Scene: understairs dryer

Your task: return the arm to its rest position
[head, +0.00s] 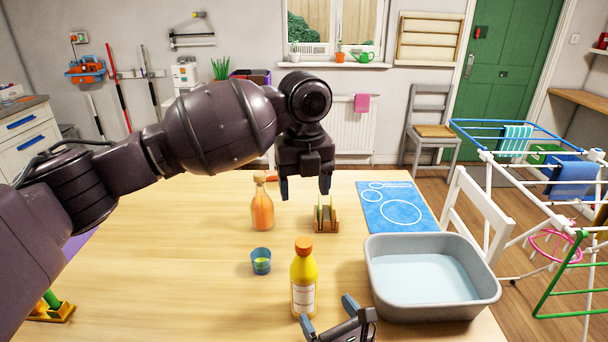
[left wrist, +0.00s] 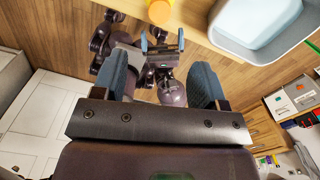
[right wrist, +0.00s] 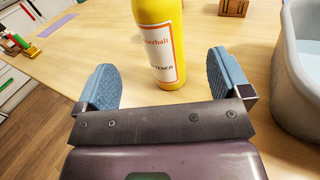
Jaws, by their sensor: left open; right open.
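My left arm reaches in from the left across the head view. My left gripper (head: 306,188) is open above the far part of the table, over a small wooden rack (head: 326,217). In the left wrist view its blue fingers (left wrist: 162,85) are apart with nothing held between them. My right gripper (head: 333,312) is low at the table's near edge, open and empty. In the right wrist view its fingers (right wrist: 164,85) stand apart, and a yellow bottle (right wrist: 160,40) with an orange cap stands upright beyond them. The bottle also shows in the head view (head: 303,280).
A grey basin (head: 375,300) of water stands at the table's right. A white chair (head: 480,215) and a drying rack (head: 487,155) stand to the right.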

